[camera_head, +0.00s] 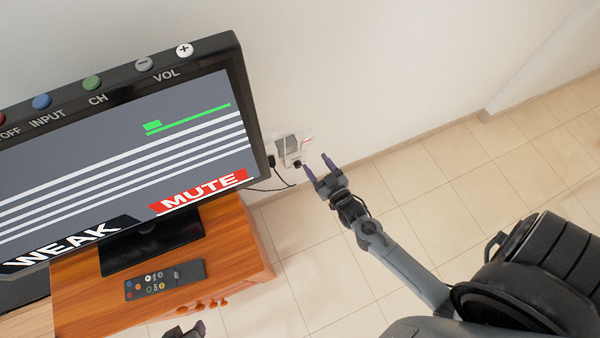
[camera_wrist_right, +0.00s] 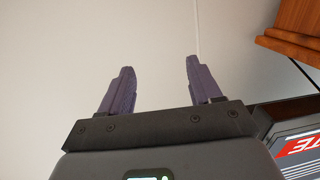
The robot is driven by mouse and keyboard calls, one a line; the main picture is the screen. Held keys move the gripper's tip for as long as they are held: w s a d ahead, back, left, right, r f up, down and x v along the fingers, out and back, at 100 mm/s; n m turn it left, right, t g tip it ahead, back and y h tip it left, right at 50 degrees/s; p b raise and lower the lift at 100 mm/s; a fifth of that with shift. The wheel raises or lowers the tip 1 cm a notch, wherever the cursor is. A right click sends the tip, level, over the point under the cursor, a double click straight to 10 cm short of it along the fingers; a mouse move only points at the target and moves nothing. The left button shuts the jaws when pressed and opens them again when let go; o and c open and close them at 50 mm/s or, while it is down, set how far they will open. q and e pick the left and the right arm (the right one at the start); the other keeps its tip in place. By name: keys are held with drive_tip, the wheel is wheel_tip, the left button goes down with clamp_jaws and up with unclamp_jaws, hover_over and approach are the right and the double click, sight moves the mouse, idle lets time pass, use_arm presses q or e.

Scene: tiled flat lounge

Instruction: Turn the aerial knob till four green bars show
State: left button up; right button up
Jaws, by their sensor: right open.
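The television (camera_head: 120,150) stands at the left; its tilted screen reads WEAK on black and MUTE on red. A small green block and a long green strip show on the screen above several pale stripes. A pale wall plate (camera_head: 293,148) is right of the television, with a small dark knob-like part (camera_head: 297,163) at its lower edge. My right gripper (camera_head: 316,162) is open and empty just right of that part, apart from it as far as I can tell. In the right wrist view its fingers (camera_wrist_right: 157,88) are spread with nothing between them; the plate is not seen there.
A remote (camera_head: 165,279) lies on the wooden cabinet (camera_head: 235,235) under the television. A dark cable (camera_head: 283,181) hangs below the plate. A dark piece at the bottom edge seems to be my left gripper (camera_head: 186,330).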

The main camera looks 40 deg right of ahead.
wheel_tip(320, 180, down, 25)
drive_tip(key=w+d+m+h+b, duration=0.1)
drive_tip(key=d+h+b, duration=0.1)
drive_tip(key=b, duration=2.8)
approach(299, 167)
drive_tip(key=shift+m+t, duration=0.4)
drive_tip(key=b+x, duration=0.2)
drive_tip(key=x, duration=0.1)
drive_tip(key=b+x, duration=0.2)
drive_tip(key=x, duration=0.2)
drive_tip(key=shift+w+f, duration=0.2)
drive_tip(key=shift+w, duration=0.05)
drive_tip(key=shift+w+d+r, duration=0.15)
drive_tip(key=shift+w+d, duration=0.1)
drive_tip(key=shift+w, duration=0.35)
drive_tip(key=c, duration=1)
drive_tip(key=shift+c, duration=0.2)
drive_tip(key=shift+m, duration=0.3)
